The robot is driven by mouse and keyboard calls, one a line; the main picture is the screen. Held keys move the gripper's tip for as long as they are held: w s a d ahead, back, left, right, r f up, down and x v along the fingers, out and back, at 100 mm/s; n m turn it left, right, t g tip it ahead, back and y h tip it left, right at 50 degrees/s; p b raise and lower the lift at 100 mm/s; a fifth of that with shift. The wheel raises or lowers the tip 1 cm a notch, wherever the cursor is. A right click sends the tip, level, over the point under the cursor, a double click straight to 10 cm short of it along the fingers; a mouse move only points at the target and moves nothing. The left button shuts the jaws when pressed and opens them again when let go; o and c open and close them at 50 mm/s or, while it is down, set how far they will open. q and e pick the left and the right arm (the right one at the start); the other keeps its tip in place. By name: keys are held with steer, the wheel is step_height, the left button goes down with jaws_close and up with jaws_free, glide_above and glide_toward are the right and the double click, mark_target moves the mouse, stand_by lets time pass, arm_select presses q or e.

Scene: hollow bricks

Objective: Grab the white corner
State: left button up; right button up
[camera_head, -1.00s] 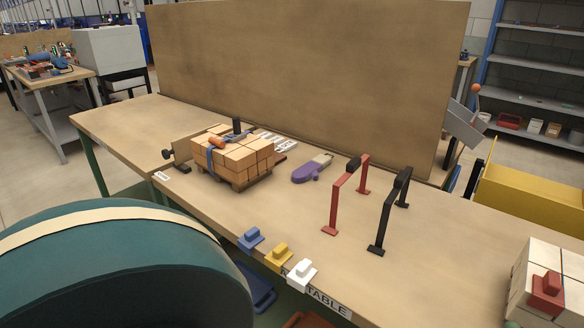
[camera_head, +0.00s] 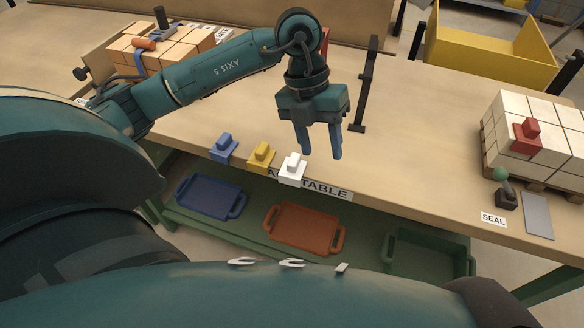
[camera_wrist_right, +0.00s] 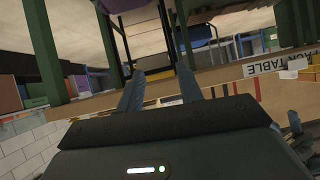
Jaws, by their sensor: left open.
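The white corner (camera_head: 292,169) sits on the table's front edge, at the right end of a row with the yellow corner (camera_head: 261,156) and the blue corner (camera_head: 223,148). My left gripper (camera_head: 322,156) is open and empty, fingers pointing down, just right of the white corner in the head view. It looks apart from the corner; its exact height is hard to tell. My right gripper (camera_wrist_right: 160,70) shows in the right wrist view with its fingers apart and nothing between them. A small white piece (camera_wrist_right: 289,74) beside the table label there may be the same corner.
A black stand (camera_head: 364,85) rises behind my left gripper. A pallet of pale bricks with a red corner (camera_head: 526,136) stands at the right; orange bricks (camera_head: 181,52) stand at the back left. Blue (camera_head: 208,197) and orange (camera_head: 303,229) trays lie below the table edge.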

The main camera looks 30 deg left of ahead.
arm_select(q)
steer(key=w+a+r+n+t+y, duration=0.1)
steer(key=w+a+r+n+y, duration=0.1)
steer(key=a+y, duration=0.35)
steer(key=h, duration=0.2)
glide_above(293, 161)
steer(key=f, duration=0.6)
steer(key=shift+a+f, duration=0.2)
steer(key=shift+f, duration=0.05)
steer(key=shift+d+f+p, duration=0.2)
steer(key=shift+f+p, duration=0.55)
steer(key=shift+f, duration=2.2)
steer(key=shift+c, duration=0.5)
jaws_close()
